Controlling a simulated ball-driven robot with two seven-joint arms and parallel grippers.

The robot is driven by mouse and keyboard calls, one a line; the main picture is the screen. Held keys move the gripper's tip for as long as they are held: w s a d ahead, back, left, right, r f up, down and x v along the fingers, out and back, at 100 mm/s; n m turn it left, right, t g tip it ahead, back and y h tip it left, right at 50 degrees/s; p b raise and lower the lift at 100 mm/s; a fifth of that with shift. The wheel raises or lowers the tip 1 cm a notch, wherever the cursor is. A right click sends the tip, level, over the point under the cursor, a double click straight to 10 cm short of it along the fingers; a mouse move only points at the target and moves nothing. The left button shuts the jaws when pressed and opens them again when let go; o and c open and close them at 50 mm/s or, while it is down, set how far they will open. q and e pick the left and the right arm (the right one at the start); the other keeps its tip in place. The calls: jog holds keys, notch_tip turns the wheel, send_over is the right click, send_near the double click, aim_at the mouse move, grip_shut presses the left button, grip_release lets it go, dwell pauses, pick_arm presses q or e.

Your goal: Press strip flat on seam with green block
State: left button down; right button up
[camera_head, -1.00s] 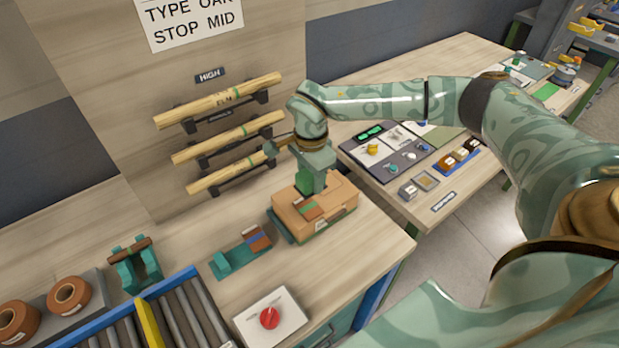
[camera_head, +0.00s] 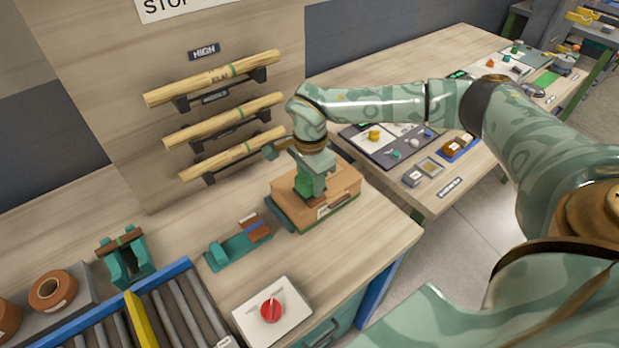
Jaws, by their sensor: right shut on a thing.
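A tan cardboard box (camera_head: 338,189) sits on a green base near the right edge of the wooden bench. My right gripper (camera_head: 309,176) points down over the box and is shut on the green block (camera_head: 303,188). The block is at the box's top, towards its left side, and appears to touch it; the exact contact is hidden. The rest of the strip and the seam cannot be made out. My left gripper is not in view.
A teal holder (camera_head: 226,253) with brown and blue pieces lies left of the box. A panel with a red knob (camera_head: 271,310) is in front. A roller conveyor (camera_head: 170,310), a teal stand (camera_head: 124,262) and tape rolls (camera_head: 52,291) are at left. Wooden rods hang on the wall behind.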

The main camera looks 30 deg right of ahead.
dwell(0.3)
jog(key=shift+f, duration=0.6)
dwell(0.8)
jog(key=shift+r, duration=0.15)
notch_tip(320, 180, up, 7)
jog(key=p, duration=0.6)
jog(key=shift+f, duration=0.2)
